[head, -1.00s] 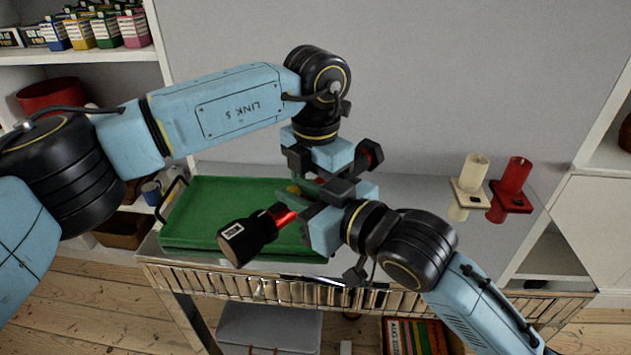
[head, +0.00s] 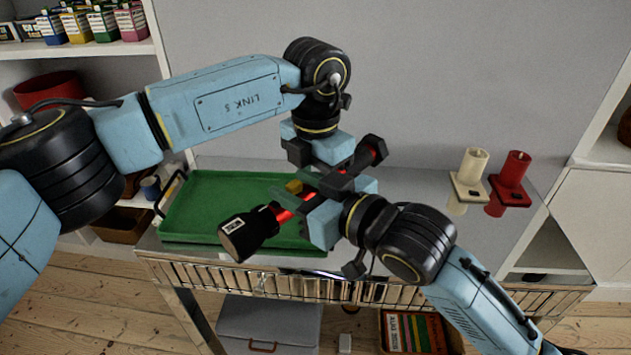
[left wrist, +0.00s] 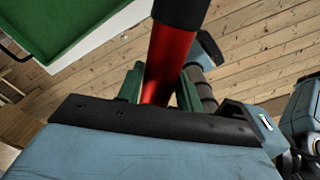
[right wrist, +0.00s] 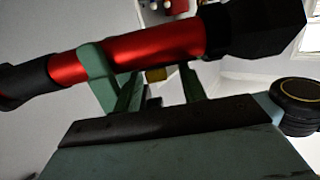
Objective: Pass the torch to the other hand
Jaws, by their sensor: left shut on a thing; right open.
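The torch has a red barrel and black ends. Its wide black end (head: 250,232) points to the lower left in the head view, and its other black end (head: 374,150) to the upper right. My left gripper (head: 316,178) comes from above and is shut on the red barrel (left wrist: 168,65). My right gripper (head: 308,198) comes from the lower right and is open at the barrel, close beside the left gripper. In the right wrist view, the barrel (right wrist: 150,52) crosses at the right fingertips. The grippers partly hide the barrel in the head view.
A green tray (head: 190,215) lies on the mirrored table below, with a small yellow block (head: 294,187) showing above it. A cream candle (head: 472,168) and a red candle (head: 514,172) stand in holders at right. Shelves flank both sides.

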